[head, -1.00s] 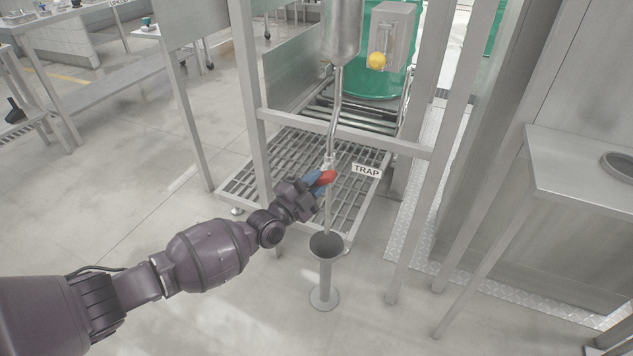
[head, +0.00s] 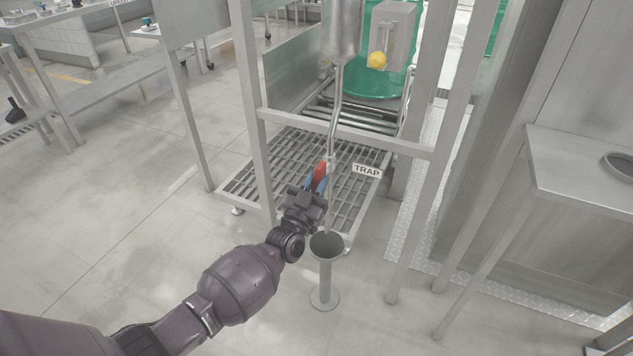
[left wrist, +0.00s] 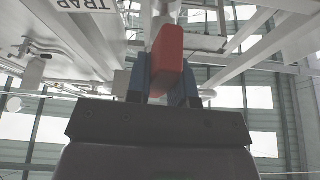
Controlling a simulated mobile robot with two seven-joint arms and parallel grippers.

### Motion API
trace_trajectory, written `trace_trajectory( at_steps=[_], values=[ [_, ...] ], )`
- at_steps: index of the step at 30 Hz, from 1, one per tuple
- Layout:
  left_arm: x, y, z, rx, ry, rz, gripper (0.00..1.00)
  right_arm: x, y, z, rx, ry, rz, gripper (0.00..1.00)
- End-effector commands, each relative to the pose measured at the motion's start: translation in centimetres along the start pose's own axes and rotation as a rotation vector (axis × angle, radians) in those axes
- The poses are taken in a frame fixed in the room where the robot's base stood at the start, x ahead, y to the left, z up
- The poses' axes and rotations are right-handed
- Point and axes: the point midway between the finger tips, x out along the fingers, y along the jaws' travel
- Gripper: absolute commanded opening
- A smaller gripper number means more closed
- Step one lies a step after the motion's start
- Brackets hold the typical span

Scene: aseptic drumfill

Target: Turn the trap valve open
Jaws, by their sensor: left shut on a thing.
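The trap valve's red handle (head: 320,171) sits on the thin vertical pipe (head: 336,110), just left of the TRAP label (head: 367,170). The handle now points down and toward me, close to the line of the pipe. My left gripper (head: 319,180) is shut on the handle, with its blue fingers on either side. In the left wrist view the red handle (left wrist: 168,55) stands between the two fingers (left wrist: 163,85), and part of the TRAP label (left wrist: 88,8) shows at upper left. The valve body is mostly hidden behind the handle and fingers. My right gripper is out of view.
A grey funnel stand (head: 324,285) stands on the floor below the pipe, close to my left wrist. Frame posts (head: 252,110) and a crossbar (head: 385,143) surround the pipe. A floor grating (head: 265,165) lies behind. A green drum (head: 385,75) stands farther back.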

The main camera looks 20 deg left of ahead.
Motion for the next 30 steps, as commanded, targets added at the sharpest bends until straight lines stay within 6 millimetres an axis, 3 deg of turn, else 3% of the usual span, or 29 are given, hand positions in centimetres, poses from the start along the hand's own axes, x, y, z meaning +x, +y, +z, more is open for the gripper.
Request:
trace_trajectory(
  at_steps=[9,25,26,30],
  values=[
    [-0.11,0.08,0.13,-0.11,-0.004,-0.046,0.0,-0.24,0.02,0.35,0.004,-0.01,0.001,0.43],
    [-0.11,0.09,0.14,-0.135,-0.003,-0.055,0.0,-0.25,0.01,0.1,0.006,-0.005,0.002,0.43],
    [-0.11,0.09,0.13,-0.135,-0.003,-0.055,0.25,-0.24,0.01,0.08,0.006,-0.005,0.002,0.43],
    [-0.09,0.08,0.11,-0.133,-0.003,-0.054,0.46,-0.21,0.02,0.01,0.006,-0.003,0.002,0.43]
  ],
)
